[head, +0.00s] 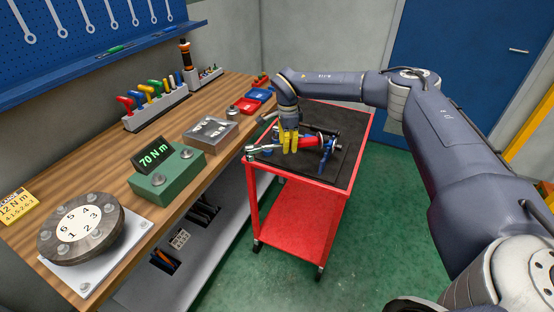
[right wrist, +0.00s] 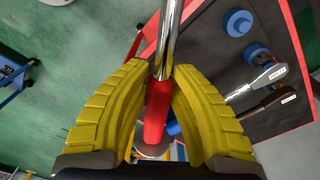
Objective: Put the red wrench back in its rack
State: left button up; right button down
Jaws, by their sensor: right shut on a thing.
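The red wrench (head: 307,142) has a red handle and a long chrome shaft, and lies roughly level over the cart's black top. My right gripper (head: 289,141) points down with its yellow fingers closed around it. In the right wrist view the fingers (right wrist: 160,85) hold the red handle (right wrist: 157,112) just below the chrome shaft (right wrist: 168,38). Blue holders (head: 328,147) stand on the cart top beside the wrench; blue round posts (right wrist: 238,22) show in the wrist view. I cannot tell whether the wrench touches the holders. My left gripper is out of view.
The red cart (head: 300,178) has two other wrenches (right wrist: 262,82) with white labels close to the held one. The wooden bench (head: 213,155) along the left carries a green torque display (head: 165,174), a grey block (head: 210,133) and a T-handle rack (head: 158,113).

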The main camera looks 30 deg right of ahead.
jog(key=w+d+m, duration=0.2)
jog(key=d+m, duration=0.4)
jog(key=m, duration=0.1)
jog(key=shift+w+d, duration=0.15)
jog(key=shift+w, duration=0.2)
jog(key=shift+s, duration=0.1)
jog(key=shift+f, duration=3.45)
dwell(3.4)
